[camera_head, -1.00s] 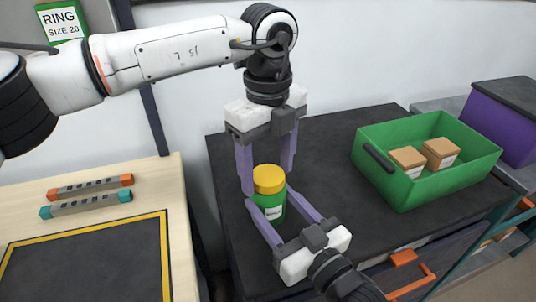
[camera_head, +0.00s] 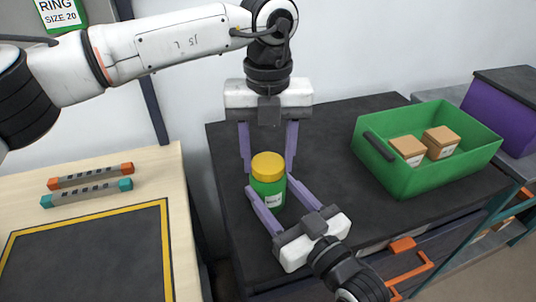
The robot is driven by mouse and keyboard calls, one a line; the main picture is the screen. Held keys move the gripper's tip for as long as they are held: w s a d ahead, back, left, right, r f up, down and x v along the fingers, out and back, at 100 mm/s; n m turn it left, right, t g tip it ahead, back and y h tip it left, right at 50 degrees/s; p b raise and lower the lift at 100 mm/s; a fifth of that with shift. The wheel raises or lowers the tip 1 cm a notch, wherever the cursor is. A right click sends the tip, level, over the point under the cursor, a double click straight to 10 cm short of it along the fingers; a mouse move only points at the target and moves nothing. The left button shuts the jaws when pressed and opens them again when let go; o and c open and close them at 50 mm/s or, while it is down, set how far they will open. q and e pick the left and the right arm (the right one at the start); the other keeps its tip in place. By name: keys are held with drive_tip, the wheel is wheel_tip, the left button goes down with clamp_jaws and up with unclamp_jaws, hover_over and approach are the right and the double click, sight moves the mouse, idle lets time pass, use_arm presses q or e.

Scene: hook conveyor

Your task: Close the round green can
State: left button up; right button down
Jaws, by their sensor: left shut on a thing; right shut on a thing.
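The round green can (camera_head: 267,194) stands upright on the dark table, with a white label on its side. Its yellow lid (camera_head: 268,163) sits on top and looks level; I cannot tell how tightly it is seated. My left gripper (camera_head: 269,171) reaches down from above, with its purple fingers on either side of the lid, shut on it. My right gripper (camera_head: 270,184) comes in from the front right, low down, and is shut on the can's green body. The can's lower right side is partly hidden by the right finger.
A green crate (camera_head: 404,187) with two brown boxes (camera_head: 424,146) stands on the dark table (camera_head: 335,130) at right. A purple bin (camera_head: 494,120) is behind it. A wooden table (camera_head: 120,225) at left holds two bars (camera_head: 88,184) and a yellow-edged mat (camera_head: 90,260).

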use_arm(q)
drive_tip(key=m, duration=0.6)
drive_tip(key=shift+m, duration=0.4)
drive_tip(key=m, duration=1.2)
drive_tip(key=shift+m, duration=0.3)
drive_tip(key=m, duration=0.7)
drive_tip(key=o, duration=1.2)
drive_tip(key=shift+o, duration=0.2)
wheel_tip(320, 180, up, 12)
